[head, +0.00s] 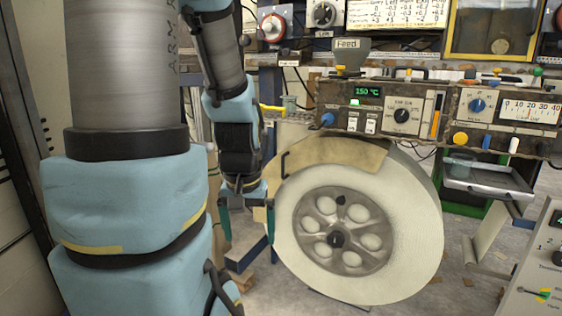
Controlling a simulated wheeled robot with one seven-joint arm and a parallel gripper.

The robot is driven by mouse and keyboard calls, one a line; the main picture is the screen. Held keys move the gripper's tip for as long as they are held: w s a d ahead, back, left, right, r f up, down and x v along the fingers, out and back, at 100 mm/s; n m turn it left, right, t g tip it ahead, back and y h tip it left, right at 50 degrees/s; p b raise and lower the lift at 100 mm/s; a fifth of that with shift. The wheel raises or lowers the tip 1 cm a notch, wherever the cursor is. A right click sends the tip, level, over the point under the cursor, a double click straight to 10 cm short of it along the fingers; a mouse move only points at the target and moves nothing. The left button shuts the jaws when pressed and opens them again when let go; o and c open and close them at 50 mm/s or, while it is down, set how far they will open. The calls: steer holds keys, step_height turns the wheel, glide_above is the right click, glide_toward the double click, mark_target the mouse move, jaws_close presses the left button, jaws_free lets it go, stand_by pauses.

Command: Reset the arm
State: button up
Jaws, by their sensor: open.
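My arm hangs at the left of the head view, with pale blue and metal links. My gripper (246,222) points down, its two teal fingers spread apart, and nothing shows between them. It is in front of or just beside the left edge of a large cream tape roll (415,235). The roll stands on edge on a grey spoked hub (338,240), and a tan strip (350,155) lies over its top. I cannot tell whether a finger touches the roll.
A control panel (383,111) reading 150 °C stands above the roll, with a knob panel (505,112) to its right. A small metal tray (490,182) sits below. Another panel (540,262) is at lower right. Grey floor (455,290) with scraps shows around the roll.

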step_height(320, 180, up, 16)
steer(key=p, duration=1.4)
steer(key=shift+r, duration=0.2)
